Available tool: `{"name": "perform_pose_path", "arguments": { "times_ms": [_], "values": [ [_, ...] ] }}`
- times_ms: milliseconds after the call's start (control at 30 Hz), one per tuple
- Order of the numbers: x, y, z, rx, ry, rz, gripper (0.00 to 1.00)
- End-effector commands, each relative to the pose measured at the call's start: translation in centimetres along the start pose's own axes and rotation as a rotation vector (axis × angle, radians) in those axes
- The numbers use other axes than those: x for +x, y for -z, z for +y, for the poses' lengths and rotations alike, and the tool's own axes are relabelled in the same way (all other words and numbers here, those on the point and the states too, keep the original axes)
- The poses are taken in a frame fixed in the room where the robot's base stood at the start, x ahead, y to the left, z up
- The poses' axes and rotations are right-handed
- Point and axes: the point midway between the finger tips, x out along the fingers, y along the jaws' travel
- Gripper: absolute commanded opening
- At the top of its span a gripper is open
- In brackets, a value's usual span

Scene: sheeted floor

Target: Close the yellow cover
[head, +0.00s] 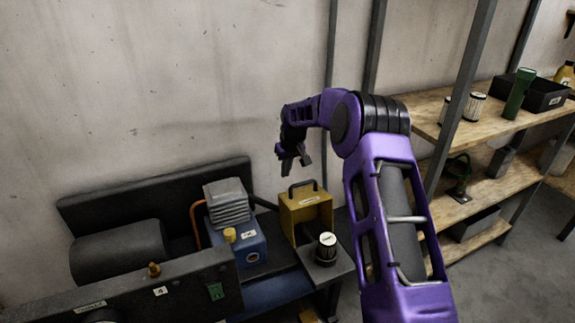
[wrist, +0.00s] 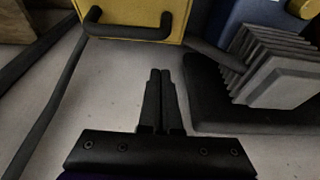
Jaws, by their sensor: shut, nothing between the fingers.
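The yellow cover (head: 317,213) stands upright on the machine bench, with a black handle (head: 303,184) on its top edge. A black cylinder with a white top (head: 326,247) stands in front of it, uncovered. My gripper (head: 293,168) is above the cover, a little above and left of the handle, and does not appear to touch it. In the wrist view the shut, empty fingers (wrist: 160,78) point toward the handle (wrist: 125,33), with the yellow cover (wrist: 140,10) at the top edge. The cover's lower part is out of that view.
A blue pump with a grey finned block (head: 228,203) stands left of the cover. A dark tank (head: 118,252) and a dark panel (head: 160,292) are further left. Shelves with several items (head: 440,135) stand at the right. The wall is close behind.

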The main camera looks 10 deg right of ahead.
Motion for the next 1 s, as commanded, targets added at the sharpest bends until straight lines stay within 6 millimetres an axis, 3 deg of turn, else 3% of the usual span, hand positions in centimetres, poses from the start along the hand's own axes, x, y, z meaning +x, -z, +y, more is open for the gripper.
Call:
{"name": "perform_pose_path", "arguments": {
  "times_ms": [200, 500, 1000],
  "values": [
    [4.5, -0.1, -0.1, 0.001, 0.001, -0.002, 0.00],
    [2.2, -2.2, 0.0, 0.001, 0.000, 0.002, 0.00],
    [1.6, -3.1, 0.0, 0.002, 0.000, 0.001, 0.00]
  ]
}}
